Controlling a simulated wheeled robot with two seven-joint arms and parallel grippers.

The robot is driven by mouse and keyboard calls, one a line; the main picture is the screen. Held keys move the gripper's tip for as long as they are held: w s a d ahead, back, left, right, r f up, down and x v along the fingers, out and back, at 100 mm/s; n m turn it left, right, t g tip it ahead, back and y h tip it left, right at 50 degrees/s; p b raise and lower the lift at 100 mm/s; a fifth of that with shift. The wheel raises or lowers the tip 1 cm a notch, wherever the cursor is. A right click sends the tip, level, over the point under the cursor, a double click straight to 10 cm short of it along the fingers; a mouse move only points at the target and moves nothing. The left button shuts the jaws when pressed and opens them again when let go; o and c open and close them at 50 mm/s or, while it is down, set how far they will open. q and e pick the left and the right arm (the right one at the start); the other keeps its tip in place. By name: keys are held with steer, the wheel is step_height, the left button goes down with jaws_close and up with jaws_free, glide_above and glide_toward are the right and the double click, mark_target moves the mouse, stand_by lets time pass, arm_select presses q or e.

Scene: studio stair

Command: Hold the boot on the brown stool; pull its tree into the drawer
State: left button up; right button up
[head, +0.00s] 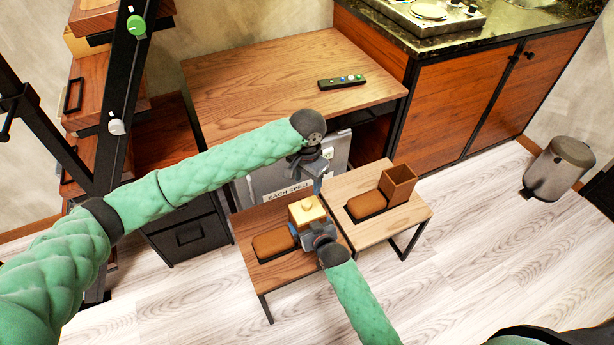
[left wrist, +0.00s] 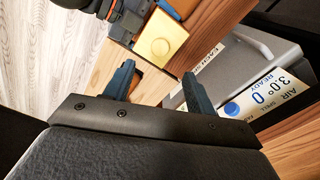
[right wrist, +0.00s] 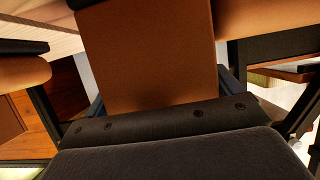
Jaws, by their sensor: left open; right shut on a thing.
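A brown boot (head: 273,244) stands upright on the brown stool (head: 285,271). Its pale yellow tree (head: 307,209), with a small knob on top, sits in the boot's shaft; it also shows in the left wrist view (left wrist: 160,38). My right gripper (head: 316,236) is shut on the boot's shaft, whose brown wall (right wrist: 150,55) fills the space between the fingers in the right wrist view. My left gripper (head: 317,187) is open and empty, above and behind the tree, apart from it. I cannot tell which drawer is meant; a dark drawer front (head: 188,237) shows at left.
A second boot (head: 398,184) with an open, empty-looking shaft stands on the paler stool (head: 408,218). A wooden desk (head: 275,80) behind carries a dark remote-like panel (head: 341,81). A grey labelled case (head: 335,155) stands below the desk. A bin (head: 560,165) is at far right.

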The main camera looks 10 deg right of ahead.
mark_target(307, 202)
arm_select(q)
step_height(307, 202, down, 11)
steer(key=shift+f, duration=0.2)
stand_by(0.4)
steer(key=c, duration=1.2)
steer(key=shift+r, duration=1.15)
steer(key=shift+r, duration=2)
arm_select(e)
steer(key=o, duration=1.1)
